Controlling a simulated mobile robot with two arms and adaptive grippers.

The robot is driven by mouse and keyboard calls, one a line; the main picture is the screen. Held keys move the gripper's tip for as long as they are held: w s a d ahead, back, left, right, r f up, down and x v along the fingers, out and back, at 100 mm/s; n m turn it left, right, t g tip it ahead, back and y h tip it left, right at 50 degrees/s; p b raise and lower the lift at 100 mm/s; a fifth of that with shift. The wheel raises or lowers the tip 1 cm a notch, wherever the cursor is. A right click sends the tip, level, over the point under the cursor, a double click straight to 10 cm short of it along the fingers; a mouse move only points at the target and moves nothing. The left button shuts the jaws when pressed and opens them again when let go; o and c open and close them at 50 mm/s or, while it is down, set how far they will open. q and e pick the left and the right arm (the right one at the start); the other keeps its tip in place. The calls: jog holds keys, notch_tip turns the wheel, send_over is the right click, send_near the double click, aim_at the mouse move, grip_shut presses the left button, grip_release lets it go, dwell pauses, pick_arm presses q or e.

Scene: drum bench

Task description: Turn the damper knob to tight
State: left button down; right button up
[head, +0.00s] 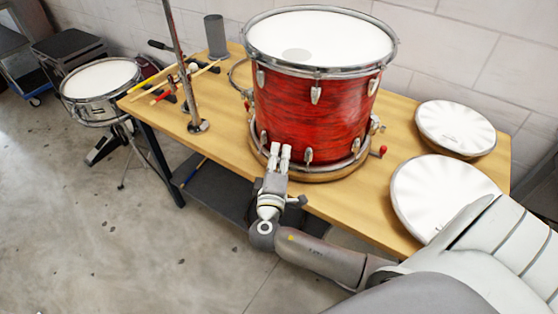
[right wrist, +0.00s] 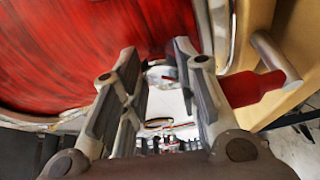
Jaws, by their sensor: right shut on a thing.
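The red drum (head: 310,105) with a white head stands on the wooden bench. My right gripper (head: 279,147) is at the lower front of its shell, fingers pointing at it. In the right wrist view my right gripper (right wrist: 160,65) has its two fingers on either side of a small silver damper knob (right wrist: 160,75) with a red mark, against the red shell. It is shut on this knob. The fingers hide part of the knob, and I cannot read its setting. In the head view the knob is hidden behind the fingers. My left gripper is not in view.
A red-handled crank (head: 382,150) sticks out at the drum's right; its handle (right wrist: 255,88) is close beside the right finger. White drum heads (head: 440,190) lie on the bench's right. A metal post (head: 180,70), sticks and a snare drum (head: 100,80) are at left.

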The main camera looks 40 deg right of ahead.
dwell(0.3)
jog(key=o, duration=1)
jog(key=shift+s+a+f, duration=0.1)
jog(key=shift+s+a+f, duration=0.15)
jog(key=shift+s+a, duration=0.05)
jog(key=v, duration=0.7)
jog(key=shift+r, duration=0.25)
jog(key=shift+s+a, duration=0.1)
